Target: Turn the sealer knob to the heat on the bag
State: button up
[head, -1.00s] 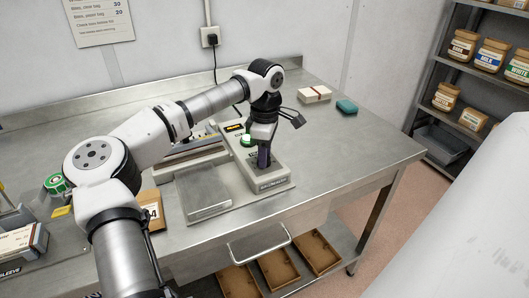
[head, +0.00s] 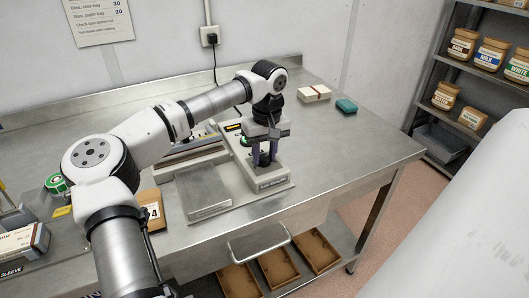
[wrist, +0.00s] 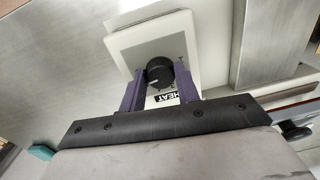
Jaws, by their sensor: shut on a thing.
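The sealer (head: 272,180) is a grey-beige machine with a flat metal plate, standing on the steel bench. My gripper (head: 264,160) points down over its right-hand block. In the wrist view the black round knob (wrist: 160,72) sits on a white panel (wrist: 122,40), between the purple fingers of my gripper (wrist: 160,85), which is shut on it. A pale mark shows on the knob. The word HEAT is printed beside it, partly covered; the scale is too small to read. A brown bag (head: 151,203) with a label, its number partly hidden, stands left of the sealer, partly behind my arm.
A white block pair (head: 314,94) and a teal block (head: 346,106) lie at the back right of the bench. A green-topped roll (head: 56,183) and a box (head: 22,245) are at left. The bench's right side (head: 350,150) is clear. A wall notice hangs at top left.

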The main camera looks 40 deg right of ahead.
aim_at(267, 157)
jog(key=shift+r+m, duration=0.1)
jog(key=shift+m, duration=1.9)
jog(key=o, duration=1)
jog(key=shift+c, duration=0.2)
notch_tip(267, 157, up, 14)
jog(key=b, duration=0.2)
jog(key=shift+s+d, duration=0.2)
jog(key=shift+d, duration=0.05)
jog(key=shift+s+f, duration=0.1)
jog(key=shift+f, duration=0.1)
